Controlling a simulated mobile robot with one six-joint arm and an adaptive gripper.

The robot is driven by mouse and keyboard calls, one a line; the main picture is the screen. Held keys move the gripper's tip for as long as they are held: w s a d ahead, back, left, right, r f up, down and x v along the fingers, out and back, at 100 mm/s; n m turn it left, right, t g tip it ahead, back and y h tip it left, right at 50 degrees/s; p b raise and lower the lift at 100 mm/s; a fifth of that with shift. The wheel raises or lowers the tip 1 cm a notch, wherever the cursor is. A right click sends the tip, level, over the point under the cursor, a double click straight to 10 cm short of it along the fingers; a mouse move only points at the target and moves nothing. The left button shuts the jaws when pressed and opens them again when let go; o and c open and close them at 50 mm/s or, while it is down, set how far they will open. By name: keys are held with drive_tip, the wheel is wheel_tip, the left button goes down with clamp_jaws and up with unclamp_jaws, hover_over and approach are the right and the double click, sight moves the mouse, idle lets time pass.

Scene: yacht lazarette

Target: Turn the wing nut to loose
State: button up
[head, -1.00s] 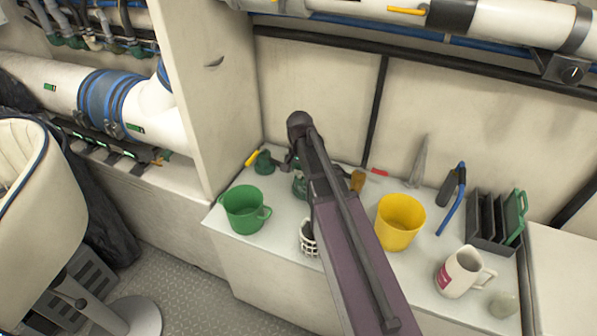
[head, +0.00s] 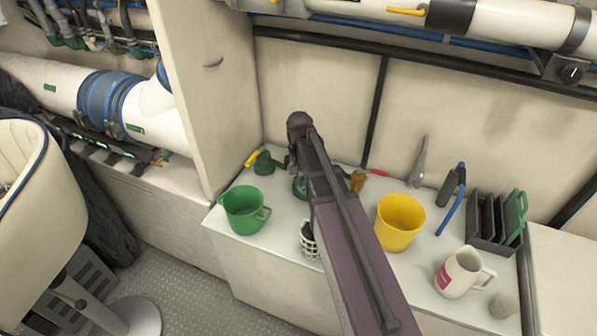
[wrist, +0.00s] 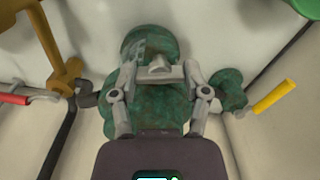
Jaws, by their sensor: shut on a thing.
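A mottled green, corroded-looking fitting (wrist: 150,105) lies under my gripper in the wrist view. A small light-grey piece that looks like the wing nut (wrist: 159,66) sits on it, between the fingertips. My gripper (wrist: 159,72) is shut on this piece, one finger at each side. The gripper's palm hides the lower part of the fitting. In the head view my arm hides the nut, and only a bit of the green fitting (head: 299,188) shows beside the arm.
A green mug (head: 243,210) and a small white basket (head: 308,240) stand in front on the white counter. A yellow cup (head: 399,222), a white mug (head: 461,272) and a dark rack (head: 487,227) stand to the right. A yellow-handled green part (wrist: 232,90) is close to my gripper.

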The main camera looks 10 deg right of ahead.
sight(300, 171)
drive_tip(key=shift+n, duration=1.5)
drive_tip(key=o, duration=1.2)
drive_tip(key=shift+w, duration=0.1)
drive_tip(key=shift+c, duration=0.2)
drive_tip(key=c, duration=0.4)
drive_tip(key=shift+d+r+m+p, duration=0.1)
drive_tip(key=shift+r+m+p, duration=2.55)
drive_tip(key=shift+r+p, duration=0.8)
drive_tip(key=shift+r+m+p, duration=2.65)
drive_tip(key=shift+r+p, duration=0.75)
drive_tip(key=shift+p, duration=0.05)
